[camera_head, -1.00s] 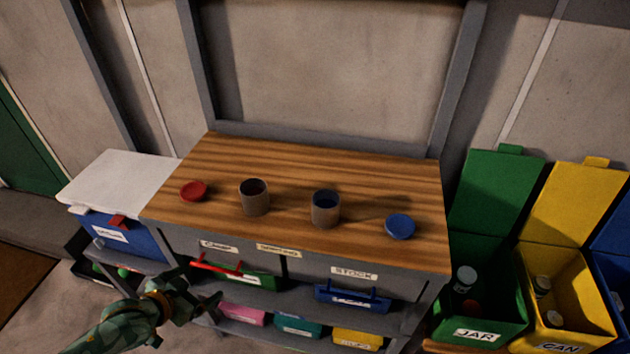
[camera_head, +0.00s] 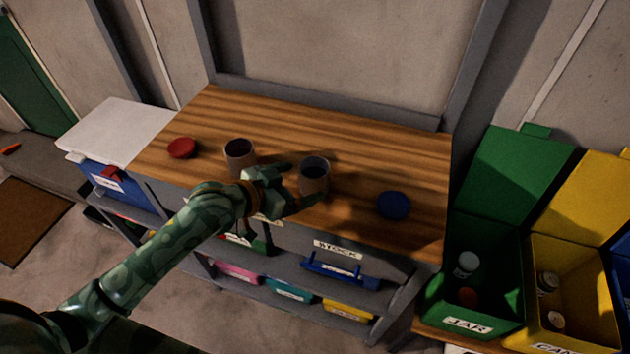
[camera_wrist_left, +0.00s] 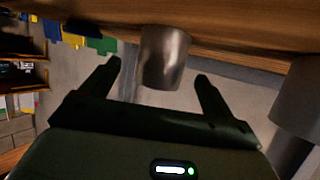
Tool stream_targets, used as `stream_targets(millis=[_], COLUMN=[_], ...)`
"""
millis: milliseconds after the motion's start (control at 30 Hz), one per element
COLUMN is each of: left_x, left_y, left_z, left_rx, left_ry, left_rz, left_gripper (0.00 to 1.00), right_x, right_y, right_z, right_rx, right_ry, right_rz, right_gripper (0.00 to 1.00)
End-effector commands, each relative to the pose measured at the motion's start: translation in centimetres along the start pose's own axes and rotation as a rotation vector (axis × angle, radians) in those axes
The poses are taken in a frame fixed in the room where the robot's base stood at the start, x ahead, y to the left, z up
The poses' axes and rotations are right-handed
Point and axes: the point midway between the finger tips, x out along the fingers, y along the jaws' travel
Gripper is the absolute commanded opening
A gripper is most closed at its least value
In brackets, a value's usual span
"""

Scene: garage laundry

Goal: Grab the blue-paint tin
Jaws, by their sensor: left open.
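The blue-paint tin (camera_head: 315,180) is a grey cylinder with a dark blue inside. It stands upright on the wooden bench top (camera_head: 400,150). My left gripper (camera_head: 294,188) is open just left of the tin, one finger towards its far side and one towards its near side. In the left wrist view, which looks upside down, the tin (camera_wrist_left: 164,60) appears between the two open fingertips (camera_wrist_left: 158,72). I cannot tell whether they touch it. My right gripper is not in view.
A second tin (camera_head: 240,155), dark reddish inside, stands left of my gripper; it shows at the wrist view's right edge (camera_wrist_left: 300,95). A red lid (camera_head: 181,148) and a blue lid (camera_head: 394,205) lie on the bench. Green (camera_head: 480,290) and yellow (camera_head: 575,310) bins stand to the right.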

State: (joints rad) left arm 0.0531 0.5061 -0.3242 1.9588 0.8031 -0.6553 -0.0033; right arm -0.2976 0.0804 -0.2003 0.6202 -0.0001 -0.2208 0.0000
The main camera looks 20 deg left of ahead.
Motion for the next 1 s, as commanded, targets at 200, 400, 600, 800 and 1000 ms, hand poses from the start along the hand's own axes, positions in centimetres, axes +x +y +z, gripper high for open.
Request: stream_targets(millis=[200,400,600,800,1000], left_x=[3.2,5.2,5.2,5.2,5.2], left_y=[-0.1,-0.1,-0.2,-0.2,-0.2], left_z=[-0.4,-0.5,-0.6,-0.6,-0.6], left_rx=[-0.004,-0.001,0.000,0.000,0.000], left_ry=[0.003,0.001,0.001,0.001,0.002], left_rz=[0.000,0.000,0.000,0.000,0.000], left_gripper=[0.87,0.87,0.87,0.35,0.35], right_x=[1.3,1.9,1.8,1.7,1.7], right_y=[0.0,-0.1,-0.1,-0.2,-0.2], right_z=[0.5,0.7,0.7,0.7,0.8], right_rx=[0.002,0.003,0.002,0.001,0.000], right_ry=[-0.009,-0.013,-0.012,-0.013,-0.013], right_rz=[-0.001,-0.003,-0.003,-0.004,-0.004], right_gripper=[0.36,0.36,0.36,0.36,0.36])
